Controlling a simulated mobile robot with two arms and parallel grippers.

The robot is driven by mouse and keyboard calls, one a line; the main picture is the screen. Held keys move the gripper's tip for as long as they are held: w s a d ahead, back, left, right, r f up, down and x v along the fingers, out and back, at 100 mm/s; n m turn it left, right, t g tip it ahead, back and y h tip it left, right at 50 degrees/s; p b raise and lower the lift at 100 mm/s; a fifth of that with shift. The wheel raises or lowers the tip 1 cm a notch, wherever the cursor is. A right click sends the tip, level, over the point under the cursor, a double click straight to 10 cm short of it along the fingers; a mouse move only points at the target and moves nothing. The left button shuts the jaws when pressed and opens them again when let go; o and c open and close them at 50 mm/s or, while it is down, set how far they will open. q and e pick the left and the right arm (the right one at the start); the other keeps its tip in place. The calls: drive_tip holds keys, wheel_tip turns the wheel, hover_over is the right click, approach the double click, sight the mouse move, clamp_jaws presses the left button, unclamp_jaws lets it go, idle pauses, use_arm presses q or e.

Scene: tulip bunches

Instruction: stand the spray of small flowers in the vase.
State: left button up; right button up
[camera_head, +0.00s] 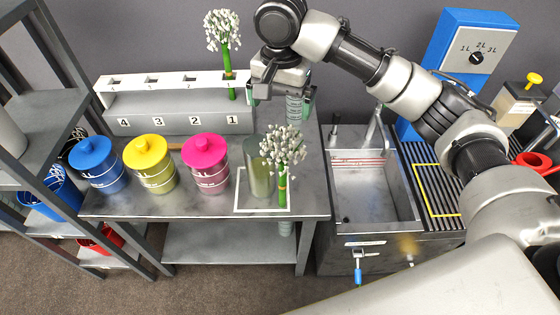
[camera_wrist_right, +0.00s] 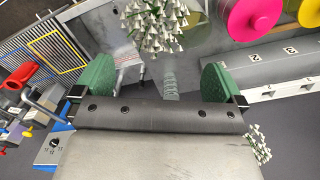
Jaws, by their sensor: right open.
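A spray of small white flowers (camera_head: 283,147) on a banded green stem stands upright at the front right of a grey-green cylinder, likely the vase (camera_head: 257,172). The stem shows in front of the cylinder's right side; I cannot tell whether anything clear surrounds it. A similar spray (camera_head: 223,32) stands in the rack at slot 1. My right gripper (camera_head: 285,98) is open and empty, above and behind the front spray. In the right wrist view its green fingers (camera_wrist_right: 160,85) are apart, with the front spray's head (camera_wrist_right: 154,24) beyond them. My left gripper is not in view.
Blue (camera_head: 96,160), yellow (camera_head: 149,163) and pink (camera_head: 206,163) lidded canisters line the table's left. A numbered rack (camera_head: 175,121) stands behind them. A sink (camera_head: 370,190) is at right. A ribbed clear object (camera_head: 295,108) shows below the right gripper.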

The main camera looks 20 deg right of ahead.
sight(283, 129)
drive_tip(key=f, duration=0.1)
drive_tip(key=s+f, duration=0.1)
drive_tip(key=f, duration=0.1)
drive_tip(key=shift+s+f, duration=0.1)
drive_tip(key=shift+f, duration=0.45)
drive_tip(key=shift+f+p, duration=0.3)
drive_tip(key=shift+p, duration=0.05)
drive_tip(key=f, duration=0.2)
drive_tip(key=f+p, duration=0.1)
drive_tip(key=f, duration=0.2)
drive_tip(key=shift+w+d, duration=0.2)
drive_tip(key=c, duration=1.1)
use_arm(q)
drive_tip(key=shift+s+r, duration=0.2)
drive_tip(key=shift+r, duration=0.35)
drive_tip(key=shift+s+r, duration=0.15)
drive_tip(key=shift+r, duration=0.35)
use_arm(e)
drive_tip(key=shift+r, duration=0.15)
